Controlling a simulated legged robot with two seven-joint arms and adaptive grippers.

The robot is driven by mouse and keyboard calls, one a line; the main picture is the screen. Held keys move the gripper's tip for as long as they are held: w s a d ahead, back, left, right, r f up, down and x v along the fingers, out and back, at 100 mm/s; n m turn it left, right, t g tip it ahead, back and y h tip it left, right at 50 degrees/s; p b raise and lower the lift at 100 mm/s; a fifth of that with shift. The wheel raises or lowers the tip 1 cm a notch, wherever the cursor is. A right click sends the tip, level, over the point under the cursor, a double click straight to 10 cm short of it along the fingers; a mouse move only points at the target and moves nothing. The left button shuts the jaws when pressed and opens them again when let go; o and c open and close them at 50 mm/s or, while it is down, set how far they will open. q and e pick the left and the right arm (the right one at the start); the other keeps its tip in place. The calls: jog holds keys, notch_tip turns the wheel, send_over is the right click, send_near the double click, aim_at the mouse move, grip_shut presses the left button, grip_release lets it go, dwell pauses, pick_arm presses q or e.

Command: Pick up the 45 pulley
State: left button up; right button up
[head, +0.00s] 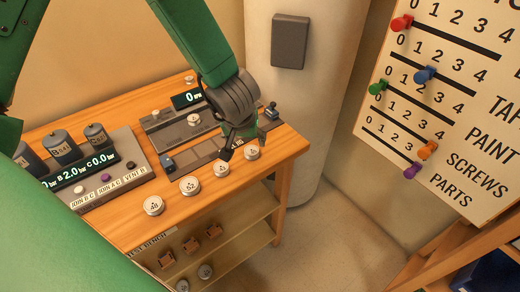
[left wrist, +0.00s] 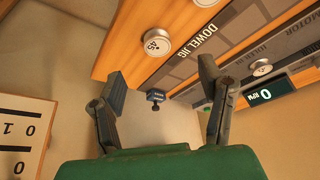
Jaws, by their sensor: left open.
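The 45 pulley (left wrist: 156,42) is a small pale disc with a dark number on its top. It lies on the wooden bench near its end, beside the dowel jig (left wrist: 192,45). In the head view it appears to be the rightmost disc (head: 252,153) of the front row; its number is too small to read there. My left gripper (head: 244,147) is open and empty, just above and behind this disc. In the left wrist view the open fingers (left wrist: 162,82) frame the bench end, with the pulley beyond them. My right gripper is not in view.
Other pulleys (head: 189,186) lie in the row to the left, including 48 (head: 153,205). A valve panel (head: 97,172) is at left, and a motor unit (head: 190,122) behind. Bare floor lies right of the bench.

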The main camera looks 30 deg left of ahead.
aim_at(252, 150)
pick_arm(q)
jog(key=x, duration=0.5)
jog(key=shift+w+d+f, duration=0.15)
jog(key=shift+w+f, duration=0.15)
jog(key=shift+f, duration=0.05)
jog(key=x, duration=0.2)
jog(key=w+x, duration=0.1)
jog(key=x, duration=0.2)
jog(key=shift+w+a, duration=0.1)
jog(key=shift+a, duration=0.2)
jog(key=shift+r, duration=0.1)
jog(key=shift+d, duration=0.15)
jog(key=c, duration=1.2)
